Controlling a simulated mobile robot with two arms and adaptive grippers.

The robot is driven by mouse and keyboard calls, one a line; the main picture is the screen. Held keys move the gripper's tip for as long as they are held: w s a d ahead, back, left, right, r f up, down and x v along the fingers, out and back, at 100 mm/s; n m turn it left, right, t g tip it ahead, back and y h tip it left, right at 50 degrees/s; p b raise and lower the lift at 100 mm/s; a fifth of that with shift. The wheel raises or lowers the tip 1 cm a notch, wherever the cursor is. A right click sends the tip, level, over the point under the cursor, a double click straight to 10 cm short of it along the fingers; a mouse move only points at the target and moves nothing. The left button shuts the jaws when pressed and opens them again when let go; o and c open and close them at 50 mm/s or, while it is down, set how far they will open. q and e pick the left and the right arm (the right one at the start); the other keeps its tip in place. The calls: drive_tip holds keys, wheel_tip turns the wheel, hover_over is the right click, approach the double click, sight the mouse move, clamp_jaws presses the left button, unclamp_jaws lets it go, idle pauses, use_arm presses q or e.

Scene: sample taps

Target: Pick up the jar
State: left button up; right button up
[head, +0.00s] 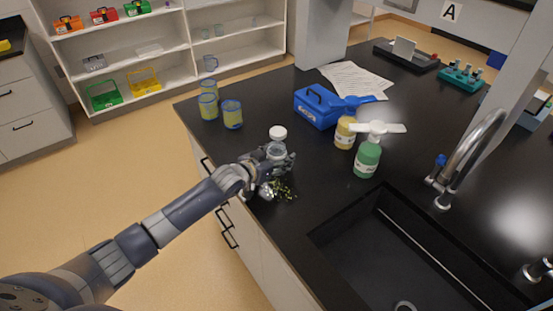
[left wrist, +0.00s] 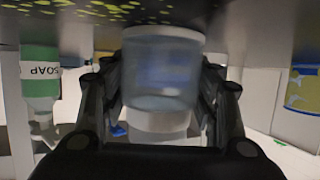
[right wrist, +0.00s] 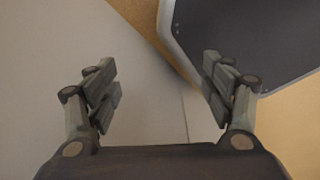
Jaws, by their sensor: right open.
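The jar (head: 277,151) is small and clear, near the counter's left edge in the head view. My left gripper (head: 279,163) is around it, a finger on each side. In the left wrist view, which looks upside down, the jar (left wrist: 162,70) fills the space between the fingers, which appear closed onto its sides. A white round cap (head: 278,132) shows just behind the jar; I cannot tell whether they touch. Fingers hide the jar's lower part, and I cannot tell whether it touches the counter. My right gripper (right wrist: 160,85) is open and empty in its wrist view.
Green flecks (head: 283,190) lie on the counter beside my left gripper. A green soap bottle (head: 367,158), a yellow bottle (head: 345,133) and a blue box (head: 318,107) stand to the right. Yellow-and-blue cups (head: 232,114) stand behind left. A sink (head: 400,250) is at front right.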

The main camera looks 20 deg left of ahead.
sight(273, 154)
use_arm(q)
drive_tip(key=shift+r, duration=0.15)
drive_tip(key=shift+r+b, duration=0.3)
drive_tip(key=shift+r, duration=0.3)
drive_tip(key=shift+s+d+r+b, duration=0.2)
drive_tip(key=shift+s+r+b, duration=0.25)
drive_tip(key=shift+r, duration=0.45)
drive_tip(key=s+d, duration=0.1)
drive_tip(key=s, duration=0.3)
drive_tip(key=s+d+r+b, duration=0.1)
drive_tip(key=s, duration=0.4)
drive_tip(key=s+d+b, duration=0.1)
drive_tip(key=s+d, duration=0.1)
drive_tip(key=s, duration=0.2)
drive_tip(key=shift+s+r, duration=0.25)
drive_tip(key=shift+s+d+r+b, duration=0.15)
drive_tip(key=shift+s+b, duration=0.15)
drive_tip(key=shift+s, duration=0.15)
